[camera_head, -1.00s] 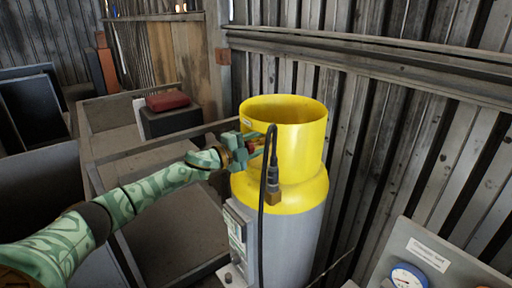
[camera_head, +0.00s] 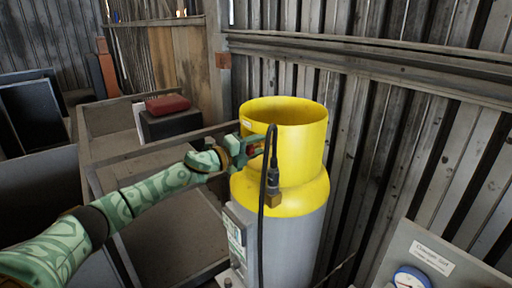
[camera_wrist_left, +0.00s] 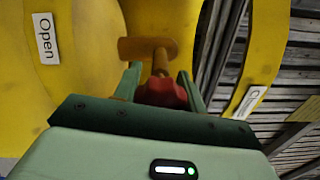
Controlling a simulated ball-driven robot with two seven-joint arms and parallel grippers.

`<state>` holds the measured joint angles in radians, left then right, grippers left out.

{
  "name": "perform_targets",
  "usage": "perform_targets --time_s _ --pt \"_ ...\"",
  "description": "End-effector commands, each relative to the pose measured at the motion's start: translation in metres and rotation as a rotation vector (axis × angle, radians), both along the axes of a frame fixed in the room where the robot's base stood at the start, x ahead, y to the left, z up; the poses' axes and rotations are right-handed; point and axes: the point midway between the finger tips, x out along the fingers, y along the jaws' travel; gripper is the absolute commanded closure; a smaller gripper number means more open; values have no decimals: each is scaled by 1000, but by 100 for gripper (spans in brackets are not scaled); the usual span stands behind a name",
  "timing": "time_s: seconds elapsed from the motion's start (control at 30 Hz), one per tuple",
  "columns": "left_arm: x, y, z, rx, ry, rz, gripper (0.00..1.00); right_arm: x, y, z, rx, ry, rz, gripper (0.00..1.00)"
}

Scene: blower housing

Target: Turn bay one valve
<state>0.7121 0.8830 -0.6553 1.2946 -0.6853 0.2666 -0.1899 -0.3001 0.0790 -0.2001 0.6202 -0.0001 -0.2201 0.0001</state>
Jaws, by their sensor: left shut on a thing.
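A grey gas cylinder (camera_head: 292,240) with a yellow collar (camera_head: 300,145) stands upright in the head view. My left gripper (camera_head: 254,147) reaches it from the left at an opening in the collar. In the left wrist view, its two green fingers (camera_wrist_left: 160,80) are shut on a red valve knob (camera_wrist_left: 162,93), one on each side. An orange-brown valve body (camera_wrist_left: 148,48) shows beyond the knob. An "Open" label (camera_wrist_left: 46,38) is on the yellow collar at left, and a second, hard-to-read label (camera_wrist_left: 250,102) is at right. My right gripper is not in view.
A black hose (camera_head: 262,225) with a brass fitting (camera_head: 273,199) hangs down the cylinder's front. A panel with a blue-rimmed gauge (camera_head: 410,279) stands at lower right. A red case (camera_head: 167,103) lies on a dark box behind the arm. A corrugated wall (camera_head: 400,160) is close behind the cylinder.

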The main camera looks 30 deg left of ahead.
Motion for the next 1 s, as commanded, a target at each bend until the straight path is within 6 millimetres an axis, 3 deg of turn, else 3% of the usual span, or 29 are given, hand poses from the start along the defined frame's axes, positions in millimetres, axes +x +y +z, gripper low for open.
perform_targets --time_s 0.17,0.2,0.27,0.3,0.67,0.77,1.0 --pt "-1 -1 -3 4 4 -2 81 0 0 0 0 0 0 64" --pt "-1 -1 -3 4 4 -2 56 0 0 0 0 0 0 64" --pt "-1 -1 -3 4 4 -2 39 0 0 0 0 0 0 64" --pt "0 -1 -3 4 3 -1 37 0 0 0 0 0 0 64" --pt "-7 3 -3 1 2 -1 37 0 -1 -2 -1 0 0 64" --pt "-22 10 -4 4 4 0 37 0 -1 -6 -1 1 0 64" --pt "-79 32 -9 7 8 -3 37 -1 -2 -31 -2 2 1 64"
